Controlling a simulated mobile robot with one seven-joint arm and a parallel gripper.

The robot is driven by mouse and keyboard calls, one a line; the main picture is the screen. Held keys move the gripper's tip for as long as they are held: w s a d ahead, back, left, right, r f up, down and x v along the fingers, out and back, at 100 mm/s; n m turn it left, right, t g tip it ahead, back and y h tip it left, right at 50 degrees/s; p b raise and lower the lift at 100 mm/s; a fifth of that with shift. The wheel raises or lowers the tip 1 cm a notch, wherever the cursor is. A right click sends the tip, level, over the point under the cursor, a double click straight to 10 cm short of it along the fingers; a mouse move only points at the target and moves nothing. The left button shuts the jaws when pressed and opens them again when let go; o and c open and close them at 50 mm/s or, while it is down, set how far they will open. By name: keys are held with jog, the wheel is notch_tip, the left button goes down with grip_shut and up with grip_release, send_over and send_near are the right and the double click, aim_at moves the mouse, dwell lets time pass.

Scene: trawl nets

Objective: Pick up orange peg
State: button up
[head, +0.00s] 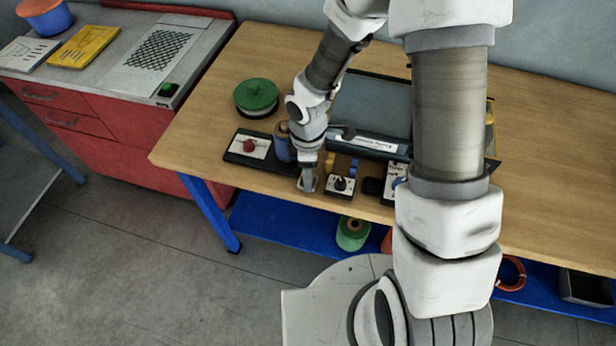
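A small orange-yellow upright piece (330,161), which looks like the orange peg, stands on the wooden table among small devices near the front edge. My gripper (308,184) points down just left of it and nearer the front edge, apart from it in the picture. The fingers are small and partly merged with the wrist, so I cannot tell whether they are open or shut. No held thing is visible.
A blue piece (353,167) and a black-knobbed box (342,186) are close to the peg. A red-knobbed panel (248,147) and a blue-grey cylinder (282,145) are left of my gripper. A green-topped spool (257,97) stands farther back. My arm hides part of the table.

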jog(key=shift+f, duration=0.1)
grip_shut()
dwell(0.3)
jog(key=shift+r, duration=0.5)
jog(key=r, duration=0.2)
jog(key=d+r+p, duration=0.1)
jog(key=r, duration=0.1)
jog(key=d+r+p, duration=0.1)
jog(key=d+r, duration=0.2)
jog(key=d, duration=0.2)
jog(key=s+d+r+p, duration=0.1)
jog(key=d+r, duration=0.2)
jog(key=d, duration=0.2)
jog(key=shift+d, duration=0.35)
jog(key=shift+s, duration=0.1)
jog(key=shift+a, duration=0.1)
